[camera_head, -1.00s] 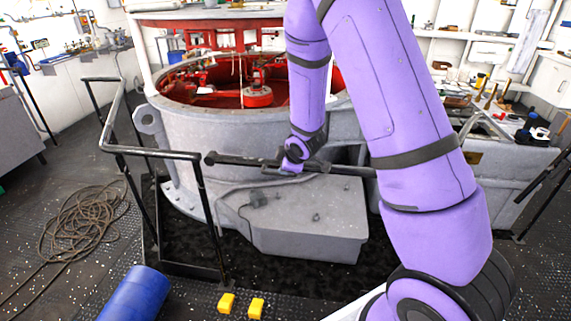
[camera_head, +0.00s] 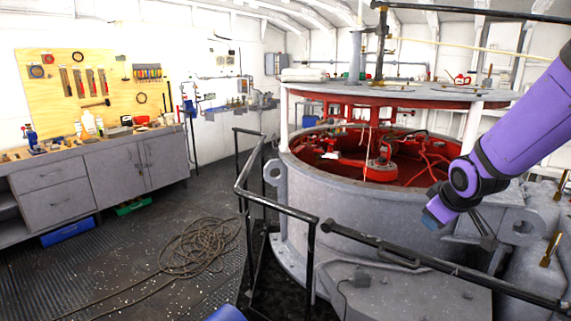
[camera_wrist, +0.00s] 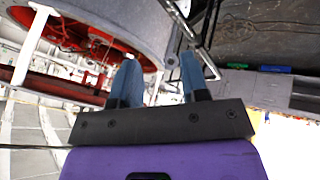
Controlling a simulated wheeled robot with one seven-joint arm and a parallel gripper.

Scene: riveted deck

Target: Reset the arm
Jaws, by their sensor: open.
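My purple arm (camera_head: 525,125) reaches in from the right edge of the head view, in front of the large round grey machine (camera_head: 345,200) with a red interior. My gripper shows clearly in the wrist view (camera_wrist: 160,62). Its two blue-grey fingers are spread apart with nothing between them. In the head view its end is small and points down and left, so its fingers are hard to make out there.
A black railing (camera_head: 277,207) stands in front of the machine, with a long bar (camera_head: 440,262) crossing at lower right. A coiled rope (camera_head: 200,245) lies on the dark deck. A grey workbench (camera_head: 95,178) and wooden tool board (camera_head: 90,90) are at left.

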